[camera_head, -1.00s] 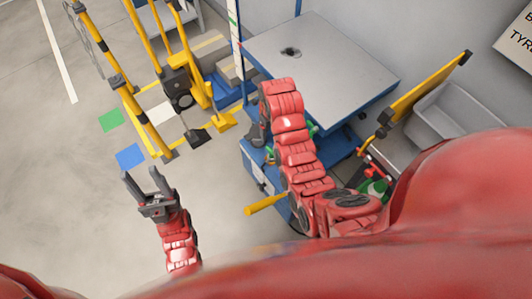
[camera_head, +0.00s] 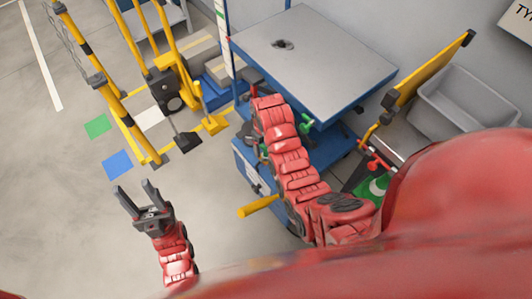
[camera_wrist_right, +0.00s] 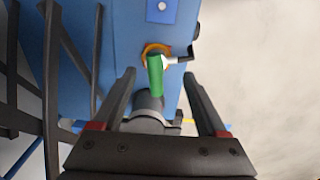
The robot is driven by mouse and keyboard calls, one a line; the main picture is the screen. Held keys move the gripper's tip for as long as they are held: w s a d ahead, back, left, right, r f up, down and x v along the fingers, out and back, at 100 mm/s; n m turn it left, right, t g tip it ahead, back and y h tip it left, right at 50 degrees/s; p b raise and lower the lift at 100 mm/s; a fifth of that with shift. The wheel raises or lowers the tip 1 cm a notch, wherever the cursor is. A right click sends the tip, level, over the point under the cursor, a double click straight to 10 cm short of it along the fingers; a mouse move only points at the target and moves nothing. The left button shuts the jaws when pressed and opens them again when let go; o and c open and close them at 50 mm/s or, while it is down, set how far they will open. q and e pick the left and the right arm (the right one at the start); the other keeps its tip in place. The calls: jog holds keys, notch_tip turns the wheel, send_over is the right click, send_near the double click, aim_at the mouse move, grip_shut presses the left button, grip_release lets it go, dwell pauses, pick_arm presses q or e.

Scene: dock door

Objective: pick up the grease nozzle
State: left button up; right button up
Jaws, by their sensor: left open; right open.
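In the right wrist view a green cylindrical piece (camera_wrist_right: 155,76) stands out between my fingers. A grey, round-bodied part (camera_wrist_right: 148,104) lies behind it, closer to my palm. I cannot tell for certain which of these is the grease nozzle. My right gripper (camera_wrist_right: 158,75) is open, with one finger on each side of the green piece and gaps on both sides. In the head view its fingers are largely hidden by my right arm, beside the blue cart. My left gripper (camera_head: 135,187) is open and empty over bare floor at the left.
A blue cart with a grey top (camera_head: 325,62) stands beside my right arm; its blue side (camera_wrist_right: 115,40) fills much of the wrist view. An orange ring (camera_wrist_right: 155,51) and a lever (camera_wrist_right: 180,59) are on it. A yellow handle (camera_head: 258,206) juts out. Yellow frames (camera_head: 170,60) stand left.

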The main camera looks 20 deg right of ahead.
jog(key=shift+w+d+f, duration=0.1)
jog(key=shift+f, duration=1.15)
jog(key=shift+w+d+f, duration=0.1)
jog(key=shift+f, duration=1.15)
grip_shut()
